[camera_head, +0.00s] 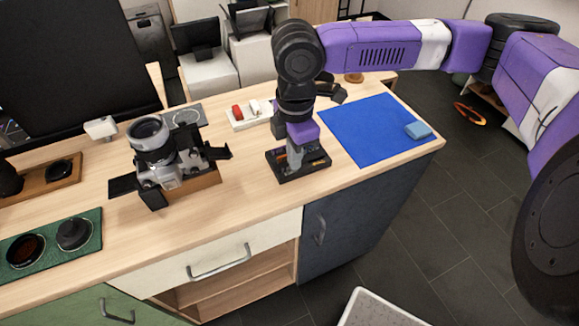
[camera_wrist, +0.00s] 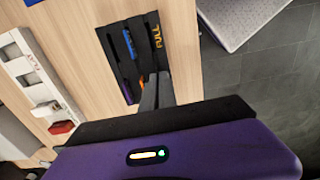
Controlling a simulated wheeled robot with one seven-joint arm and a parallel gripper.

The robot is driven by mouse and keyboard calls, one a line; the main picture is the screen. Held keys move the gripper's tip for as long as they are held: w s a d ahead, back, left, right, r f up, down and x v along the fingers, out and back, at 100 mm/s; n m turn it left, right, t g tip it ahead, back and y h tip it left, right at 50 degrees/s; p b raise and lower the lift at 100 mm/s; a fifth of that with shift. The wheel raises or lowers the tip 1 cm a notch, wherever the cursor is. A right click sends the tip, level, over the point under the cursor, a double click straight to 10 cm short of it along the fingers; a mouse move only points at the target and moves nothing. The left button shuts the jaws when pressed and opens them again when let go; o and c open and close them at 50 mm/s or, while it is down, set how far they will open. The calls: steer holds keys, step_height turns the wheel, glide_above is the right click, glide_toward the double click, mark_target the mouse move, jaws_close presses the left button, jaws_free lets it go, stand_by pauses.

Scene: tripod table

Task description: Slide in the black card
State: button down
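A silver and black camera (camera_head: 172,165) sits in a wooden cradle (camera_head: 195,187) left of my gripper, with dark flaps standing out from it. A black slotted card holder (camera_head: 315,167) lies on the counter below my gripper (camera_head: 296,162). In the wrist view, the holder (camera_wrist: 116,62) shows a blue card (camera_wrist: 128,44), an orange piece and the yellow word FULL on its edge. My gripper's two grey fingers (camera_wrist: 155,82) are close together, pointing down at the holder. I cannot make out the black card apart from the black holder, nor whether the fingers hold it.
A blue mat (camera_head: 370,125) with a light blue block (camera_head: 418,130) lies to the right. A white tray (camera_head: 250,118) with red and white pieces is behind. A green tray (camera_head: 75,262) with round black parts is front left. Bare wood separates camera and holder.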

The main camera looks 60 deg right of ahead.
stand_by(0.4)
steer(key=shift+r+p, duration=3)
